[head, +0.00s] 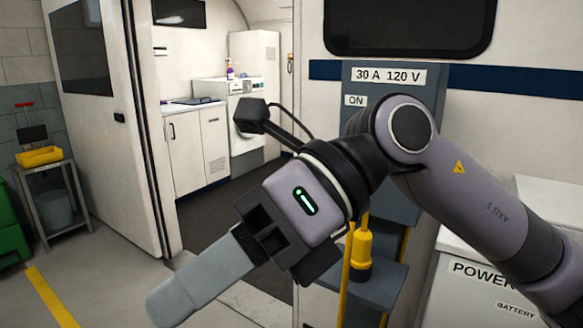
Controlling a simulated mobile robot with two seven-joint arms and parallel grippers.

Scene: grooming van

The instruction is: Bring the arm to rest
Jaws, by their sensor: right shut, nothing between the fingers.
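My right arm comes in from the right edge and reaches across the middle of the head view. Its gripper (168,305) points down and to the left, with its fingers together and nothing held. It is in the air in front of the van's doorway, apart from anything I can see. The arm and gripper body hide part of the grey post and its yellow fitting. My left gripper is not in view.
A grey power post (393,76) labelled 30 A 120 V stands behind my arm, with a yellow plug (362,248) low on it. A white POWER box (455,300) is at right. The open van door (112,150) and a metal stand (48,200) are at left.

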